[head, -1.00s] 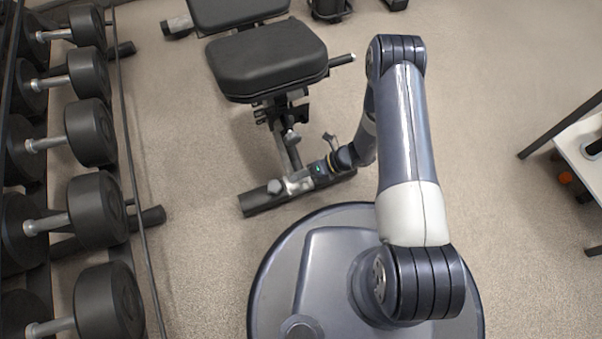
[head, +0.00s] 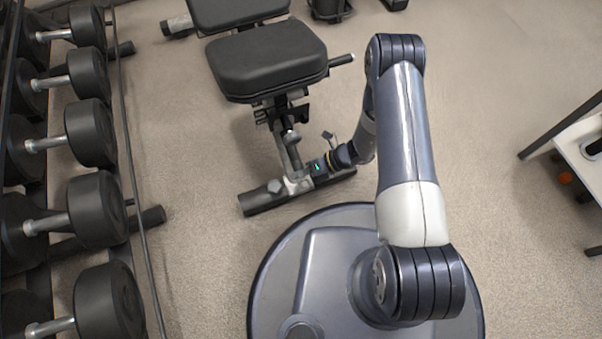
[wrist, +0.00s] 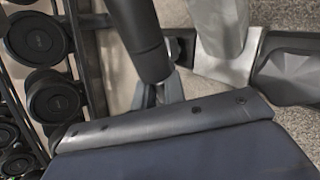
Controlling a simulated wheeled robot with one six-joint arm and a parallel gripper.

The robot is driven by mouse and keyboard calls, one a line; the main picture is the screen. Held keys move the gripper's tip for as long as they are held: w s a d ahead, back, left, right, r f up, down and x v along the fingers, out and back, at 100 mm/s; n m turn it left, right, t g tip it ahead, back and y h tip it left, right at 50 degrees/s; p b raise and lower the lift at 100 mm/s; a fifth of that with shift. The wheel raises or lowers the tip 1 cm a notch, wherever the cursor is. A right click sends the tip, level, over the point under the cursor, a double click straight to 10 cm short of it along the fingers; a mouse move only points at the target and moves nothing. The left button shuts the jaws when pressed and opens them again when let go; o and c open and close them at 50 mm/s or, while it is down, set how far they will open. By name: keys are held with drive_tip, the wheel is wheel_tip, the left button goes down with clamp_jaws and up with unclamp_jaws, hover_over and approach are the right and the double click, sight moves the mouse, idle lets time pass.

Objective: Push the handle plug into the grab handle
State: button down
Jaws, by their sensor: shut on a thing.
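My gripper (head: 299,184) is low at the front foot of a weight bench, beside the grey frame post. In the wrist view my gripper (wrist: 160,92) shows only small grey finger parts beyond its dark housing. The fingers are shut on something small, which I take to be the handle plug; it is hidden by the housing. A black cylinder, apparently the grab handle (wrist: 146,38), runs down from the top of the wrist view to the fingers. Its near end is at or very close to them. I cannot tell whether the plug is inside it.
The bench (head: 268,62) has a black pad and a black foot bar (head: 258,203) on the floor. A rack of dumbbells (head: 90,133) stands at the left. A white-topped table (head: 580,150) is at the right edge. Carpet between is clear.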

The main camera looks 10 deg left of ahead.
idle(0.3)
drive_tip(key=shift+s+d+f, duration=0.1)
drive_tip(key=shift+s+d, duration=0.05)
drive_tip(key=shift+s, duration=0.05)
drive_tip(key=c, duration=1.4)
unclamp_jaws()
drive_tip(key=shift+p+v, duration=0.85)
drive_tip(key=shift+v, duration=1.65)
drive_tip(key=p+v, duration=0.4)
drive_tip(key=v, duration=0.6)
drive_tip(key=shift+d+r, duration=0.25)
drive_tip(key=shift+d, duration=0.05)
